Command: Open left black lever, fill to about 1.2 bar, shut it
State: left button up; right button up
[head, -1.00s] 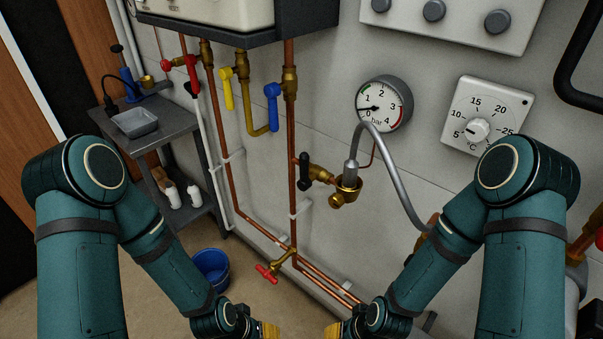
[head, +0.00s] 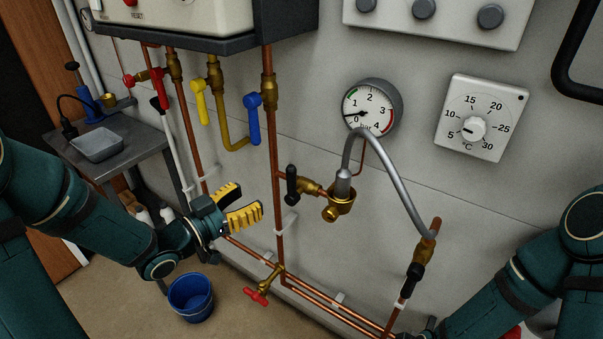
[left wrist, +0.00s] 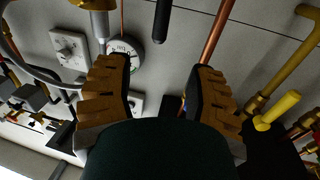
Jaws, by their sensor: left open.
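The left black lever (head: 292,183) hangs upright on a brass valve on the copper pipe, left of the filling loop's silver hose (head: 395,182). A second black lever (head: 413,279) is at the hose's lower right end. The pressure gauge (head: 372,108) has its needle near the low end, below 1. My left gripper (head: 251,196) is open and empty, left of the left lever and apart from it. In the left wrist view a black handle (left wrist: 162,20), likely that lever, shows beyond the spread fingers; the gauge (left wrist: 125,55) is partly behind one. My right gripper is out of view.
Red, yellow (head: 202,103) and blue (head: 253,118) handles hang below the boiler. A bench (head: 152,150) stands at left. A thermostat (head: 481,117) is on the wall at right.

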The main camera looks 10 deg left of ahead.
aim_at(291, 174)
pick_arm(q)
jog(key=x, duration=1.3)
jog(key=shift+d, duration=0.1)
grip_shut()
